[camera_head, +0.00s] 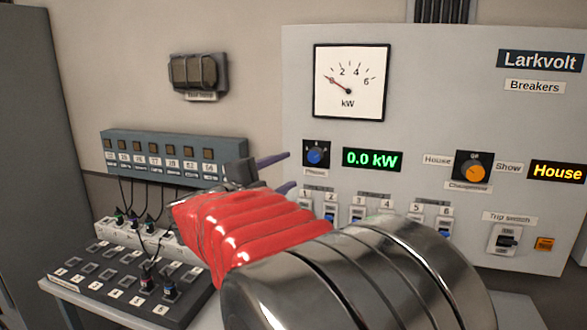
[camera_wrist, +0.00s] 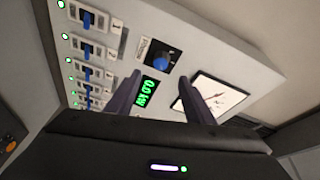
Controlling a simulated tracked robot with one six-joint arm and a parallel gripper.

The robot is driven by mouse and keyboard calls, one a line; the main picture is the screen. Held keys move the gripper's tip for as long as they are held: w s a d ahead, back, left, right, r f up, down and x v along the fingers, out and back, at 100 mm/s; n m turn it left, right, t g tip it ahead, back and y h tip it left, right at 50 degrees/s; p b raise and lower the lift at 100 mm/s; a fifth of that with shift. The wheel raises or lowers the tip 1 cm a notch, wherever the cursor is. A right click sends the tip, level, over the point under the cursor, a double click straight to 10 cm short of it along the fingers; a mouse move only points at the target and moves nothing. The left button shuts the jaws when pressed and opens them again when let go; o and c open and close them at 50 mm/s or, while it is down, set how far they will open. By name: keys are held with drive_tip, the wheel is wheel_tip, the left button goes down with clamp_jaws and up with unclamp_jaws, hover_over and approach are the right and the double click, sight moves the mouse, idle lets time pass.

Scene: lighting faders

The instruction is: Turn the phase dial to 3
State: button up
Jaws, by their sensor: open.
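The phase dial (camera_head: 314,156) is a blue knob on a dark square plate, on the grey panel left of the green 0.0 kW display (camera_head: 372,159). The numbers around it are too small to read. My gripper (camera_head: 291,171) is open, its two dark fingers pointing at the panel just left of and below the dial. In the wrist view the dial (camera_wrist: 163,60) shows beyond the gap between the fingertips (camera_wrist: 160,79). The knob appears apart from both fingers, with nothing between them.
Below the dial is a row of numbered breaker switches (camera_head: 330,213), partly hidden by my arm. A kW meter (camera_head: 348,82) is above. An orange selector (camera_head: 473,172) and trip switch (camera_head: 507,239) are to the right.

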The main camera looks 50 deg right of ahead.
drive_tip(key=shift+s+a, duration=0.1)
drive_tip(key=shift+a, duration=1.2)
drive_tip(key=w+a+f+n+t+y, duration=0.2)
drive_tip(key=w+a+n+t+y, duration=0.1)
drive_tip(key=w+n+t, duration=0.25)
drive_tip(key=w+a+f+n+t+y, duration=0.2)
drive_tip(key=w+a+n+t, duration=0.15)
drive_tip(key=w, duration=0.35)
drive_tip(key=w+a+f+n+t+y, duration=0.1)
drive_tip(key=a+f+n+t+y, duration=0.15)
drive_tip(key=a+n+y, duration=0.4)
drive_tip(key=w+a+f+n+t+y, duration=0.1)
drive_tip(key=a+f+n+y, duration=0.25)
drive_tip(key=a, duration=0.55)
drive_tip(key=s+a+f+n+g+y, duration=0.4)
drive_tip(key=s+a+f+n+g, duration=0.1)
drive_tip(key=s+a+f+n, duration=0.4)
drive_tip(key=s+a+f+n+g, duration=0.1)
drive_tip(key=s+a+n, duration=0.1)
drive_tip(key=s, duration=0.7)
drive_tip(key=s+a+f+n+g, duration=0.1)
drive_tip(key=s+a+n+g, duration=0.1)
drive_tip(key=s, duration=0.7)
drive_tip(key=shift+s+f+h, duration=0.35)
drive_tip(key=shift+h, duration=0.05)
